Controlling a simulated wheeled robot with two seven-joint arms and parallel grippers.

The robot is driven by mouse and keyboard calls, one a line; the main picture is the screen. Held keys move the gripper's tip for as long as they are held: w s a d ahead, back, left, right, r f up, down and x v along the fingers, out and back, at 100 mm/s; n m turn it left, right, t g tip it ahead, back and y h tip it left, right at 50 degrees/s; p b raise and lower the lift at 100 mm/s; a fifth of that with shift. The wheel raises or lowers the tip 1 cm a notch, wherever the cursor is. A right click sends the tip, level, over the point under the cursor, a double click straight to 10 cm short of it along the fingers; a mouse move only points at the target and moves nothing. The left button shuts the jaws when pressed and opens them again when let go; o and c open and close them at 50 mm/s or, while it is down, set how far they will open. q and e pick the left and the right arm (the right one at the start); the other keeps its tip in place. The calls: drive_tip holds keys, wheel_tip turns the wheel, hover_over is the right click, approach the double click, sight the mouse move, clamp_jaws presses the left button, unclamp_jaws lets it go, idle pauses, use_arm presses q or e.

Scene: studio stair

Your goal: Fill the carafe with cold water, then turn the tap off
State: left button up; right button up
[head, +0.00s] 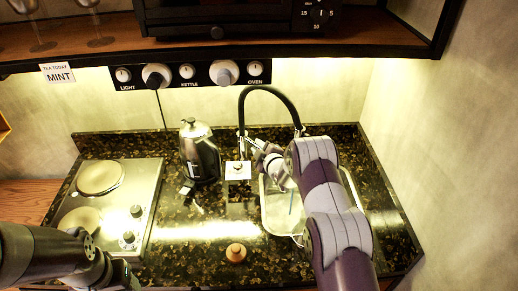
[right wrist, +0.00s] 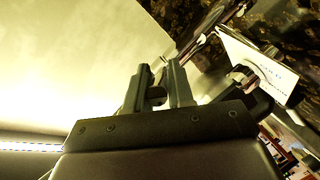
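The black gooseneck tap (head: 268,89) arches over the metal sink (head: 274,219) in the head view. My right gripper (head: 259,150) is beside the tap's base, below the arch. In the right wrist view its two fingers (right wrist: 160,80) stand a little apart, with no clear object held between them. A thin blue streak (head: 291,204) shows in the sink; I cannot tell whether it is water. A dark, shiny lidded vessel (head: 205,158) stands left of the tap; I cannot tell whether it is the carafe or a kettle. My left gripper (head: 122,276) is low at the left, its fingers unclear. My right arm hides part of the sink.
A hob (head: 150,180) with two plates lies on the left. A small white card (head: 238,170) stands between vessel and sink. A round wooden-looking knob (head: 235,253) is at the counter's front. Above hangs a panel of knobs (head: 190,75) under a shelf. The right wall is close.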

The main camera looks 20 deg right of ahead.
clamp_jaws()
drive_tip(key=m+h+b, duration=0.1)
drive_tip(key=b, duration=0.1)
drive_tip(key=a+h+b, duration=0.1)
drive_tip(key=shift+s+a+m+b, duration=0.15)
drive_tip(key=shift+s+m+b, duration=0.1)
drive_tip(key=shift+m+b, duration=0.15)
drive_tip(key=o, duration=0.7)
unclamp_jaws()
drive_tip(key=shift+a+b+v, duration=0.2)
drive_tip(key=shift+b+v, duration=1.4)
drive_tip(key=shift+v, duration=4.7)
